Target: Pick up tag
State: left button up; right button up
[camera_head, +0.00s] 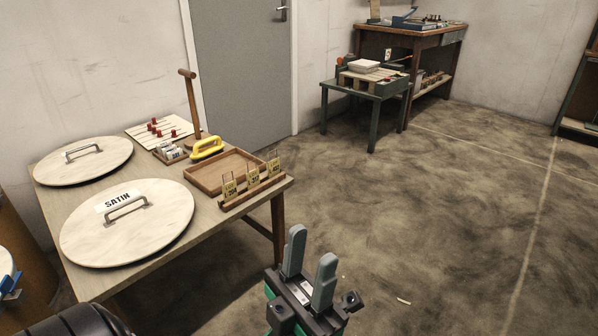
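Three yellow tags stand upright in a row in a narrow wooden rack (240,201) at the right front edge of the wooden table: a left tag (230,190), a middle tag (253,179) and a right tag (273,167). Each has a thin wire loop above it and dark print too small to read surely.
The table (215,222) also holds an empty wooden tray (208,181), a yellow-handled tool (206,149), a board with red pegs (150,132), and two round lids, one marked SATIN (85,236). A low bench (372,92) stands farther back. Open floor (450,210) lies to the right.

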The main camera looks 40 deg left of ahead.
aim_at(230, 192)
jog(key=i+l+u, duration=0.1)
jog(key=i+u, duration=0.2)
jog(key=i, duration=0.25)
jog(key=i+l+u, duration=0.3)
jog(key=i, duration=0.2)
jog(key=i+l+u, duration=0.3)
jog(key=i, duration=0.25)
jog(key=i+l+u, duration=0.15)
jog(key=i+u, duration=0.15)
jog(key=u, duration=0.15)
jog(key=i+l+u, duration=0.2)
jog(key=u, duration=0.25)
jog(key=i+l+u, duration=0.2)
jog(key=l+u, duration=0.2)
jog(key=i+l+u, duration=0.15)
jog(key=l+u, duration=0.3)
jog(key=i+l+u, duration=0.25)
jog(key=l, duration=0.2)
jog(key=k+j, duration=0.05)
jog(key=k, duration=0.05)
